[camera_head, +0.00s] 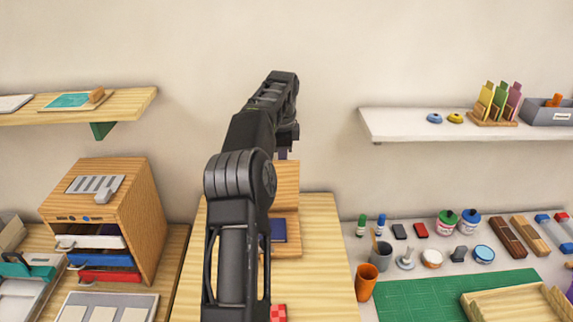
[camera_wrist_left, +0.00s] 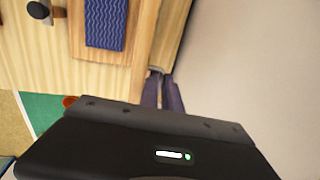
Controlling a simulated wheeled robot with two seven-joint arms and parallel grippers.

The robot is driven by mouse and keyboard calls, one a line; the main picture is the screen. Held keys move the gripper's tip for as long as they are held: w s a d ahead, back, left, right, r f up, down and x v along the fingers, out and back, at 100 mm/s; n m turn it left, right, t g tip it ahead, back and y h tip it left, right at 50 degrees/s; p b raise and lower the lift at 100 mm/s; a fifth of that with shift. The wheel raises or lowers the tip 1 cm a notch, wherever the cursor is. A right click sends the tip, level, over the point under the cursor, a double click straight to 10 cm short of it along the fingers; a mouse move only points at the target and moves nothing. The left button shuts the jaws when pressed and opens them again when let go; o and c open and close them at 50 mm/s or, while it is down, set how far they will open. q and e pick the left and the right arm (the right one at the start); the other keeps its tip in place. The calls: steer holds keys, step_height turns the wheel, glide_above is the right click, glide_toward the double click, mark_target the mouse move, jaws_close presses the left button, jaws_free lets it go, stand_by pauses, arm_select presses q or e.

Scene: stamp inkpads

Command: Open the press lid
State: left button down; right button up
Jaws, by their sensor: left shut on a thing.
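The wooden press stands on the pale wood table. Its lid (camera_head: 287,178) stands raised, roughly upright, at the back of the press base (camera_head: 288,252). A dark blue pad (camera_head: 278,230) lies on the base, and in the left wrist view this pad (camera_wrist_left: 106,24) shows a wavy pattern. My left gripper (camera_head: 282,153) is at the top edge of the lid, partly hidden by my arm. In the left wrist view its fingers (camera_wrist_left: 162,92) are shut on the edge of the lid (camera_wrist_left: 168,38). My arm hides the left part of the press. My right gripper is not in view.
A red checked block (camera_head: 278,312) lies in front of the press. A wooden drawer cabinet (camera_head: 110,215) stands left. An orange cup (camera_head: 365,282), a green mat (camera_head: 425,295) and several ink pots and stamps stand right. A white shelf (camera_head: 400,128) hangs above them.

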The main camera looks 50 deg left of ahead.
arm_select(q)
steer(key=shift+w+a+f, duration=0.2)
steer(key=shift+a+f, duration=0.1)
steer(key=shift+a, duration=0.2)
